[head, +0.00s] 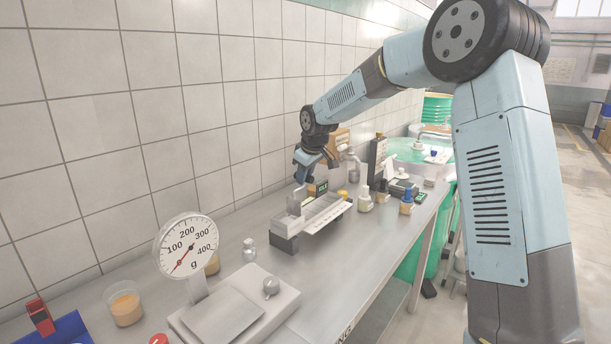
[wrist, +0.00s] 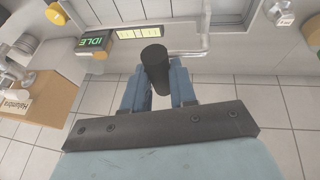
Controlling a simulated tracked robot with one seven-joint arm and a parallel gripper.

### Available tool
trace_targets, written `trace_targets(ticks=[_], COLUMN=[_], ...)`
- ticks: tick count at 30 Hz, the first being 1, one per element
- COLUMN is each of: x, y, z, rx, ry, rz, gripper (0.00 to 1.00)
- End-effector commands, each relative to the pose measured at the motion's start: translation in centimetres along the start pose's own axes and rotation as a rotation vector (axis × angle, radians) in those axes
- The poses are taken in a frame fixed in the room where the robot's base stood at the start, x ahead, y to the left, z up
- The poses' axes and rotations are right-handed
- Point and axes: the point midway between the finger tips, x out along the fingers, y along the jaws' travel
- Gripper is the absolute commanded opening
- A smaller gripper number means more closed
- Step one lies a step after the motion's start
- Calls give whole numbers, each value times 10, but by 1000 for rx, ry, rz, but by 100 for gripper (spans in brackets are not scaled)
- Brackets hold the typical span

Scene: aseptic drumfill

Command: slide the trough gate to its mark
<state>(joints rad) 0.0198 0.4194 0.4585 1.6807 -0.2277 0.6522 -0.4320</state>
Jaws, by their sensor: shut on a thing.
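The trough (head: 323,213) is a long pale grey channel on the steel bench in the head view, with a dark block at its near end. An upright grey plate (head: 296,199), which looks like the gate, stands at its wall side. My gripper (head: 301,179) is right above this plate. In the wrist view, my gripper (wrist: 156,88) has its two blue fingers shut on a dark round handle (wrist: 153,56), apparently the gate's. Where the handle joins the gate is hidden. I cannot make out the mark for certain; a pale yellow strip (wrist: 140,32) lies beyond the handle.
A small box with a green IDLE display (wrist: 95,41) is close to the handle's left. A dial scale (head: 187,248) and a beaker (head: 126,303) stand nearer on the bench. Bottles (head: 365,201) stand right of the trough. The tiled wall borders the left.

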Motion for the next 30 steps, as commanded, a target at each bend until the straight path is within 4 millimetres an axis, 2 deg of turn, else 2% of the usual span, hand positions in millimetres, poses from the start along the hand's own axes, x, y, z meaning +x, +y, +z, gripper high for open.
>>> trace_targets(ticks=[9, 16, 17, 18, 24, 30], x=[29, 30, 30, 30, 29, 29], y=[-8, -8, -8, -8, -7, -7], z=[12, 12, 12, 12, 12, 12], rx=[-1, -1, -1, -1, 0, 0], ry=[-3, -2, -2, -2, -1, -1], rz=[-4, -3, -3, -3, -2, -1], gripper=[0, 0, 27, 31, 50, 52])
